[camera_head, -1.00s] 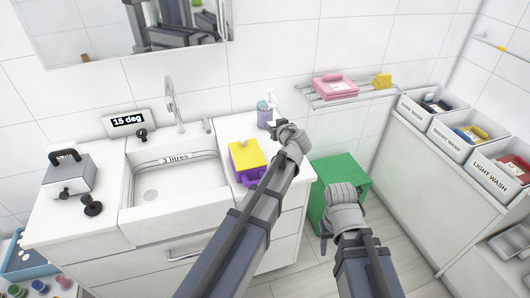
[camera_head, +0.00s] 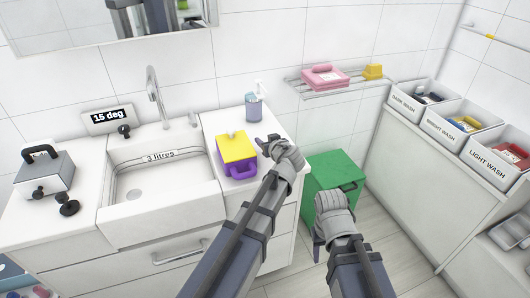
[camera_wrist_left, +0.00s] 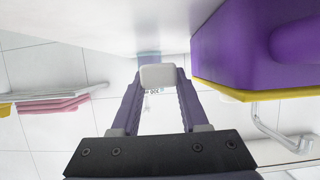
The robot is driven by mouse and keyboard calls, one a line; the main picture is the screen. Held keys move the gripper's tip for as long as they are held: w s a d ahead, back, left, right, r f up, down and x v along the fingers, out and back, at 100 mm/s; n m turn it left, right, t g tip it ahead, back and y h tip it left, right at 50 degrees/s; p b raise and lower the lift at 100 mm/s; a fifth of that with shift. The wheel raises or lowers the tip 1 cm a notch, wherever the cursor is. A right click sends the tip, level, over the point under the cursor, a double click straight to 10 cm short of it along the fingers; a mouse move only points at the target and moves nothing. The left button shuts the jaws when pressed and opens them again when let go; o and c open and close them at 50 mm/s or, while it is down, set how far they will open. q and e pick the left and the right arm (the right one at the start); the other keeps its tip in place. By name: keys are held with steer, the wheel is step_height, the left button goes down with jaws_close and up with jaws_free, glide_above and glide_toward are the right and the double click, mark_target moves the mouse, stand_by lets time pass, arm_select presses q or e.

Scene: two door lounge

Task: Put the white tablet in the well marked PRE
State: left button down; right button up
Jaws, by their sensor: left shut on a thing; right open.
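The white tablet (camera_wrist_left: 157,75) is held between the two fingertips of my left gripper (camera_wrist_left: 157,82) in the left wrist view. In the head view my left gripper (camera_head: 266,140) is just right of the purple box with the yellow lid (camera_head: 238,158), over the right part of the counter. I cannot make out the tablet there. My right gripper (camera_head: 318,242) is open and low, in front of the green bin. I see no well marked PRE in either view.
Left are the sink (camera_head: 160,182) and a grey box with a black handle (camera_head: 44,172). The green bin (camera_head: 332,172) and labelled wash baskets (camera_head: 452,130) are to the right.

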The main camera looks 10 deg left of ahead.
arm_select(q)
steer(key=shift+f+b, duration=1.75)
steer(key=shift+f, duration=0.05)
steer(key=shift+f, duration=0.2)
steer(key=shift+c, duration=2.1)
jaws_free()
steer(key=shift+r, duration=0.1)
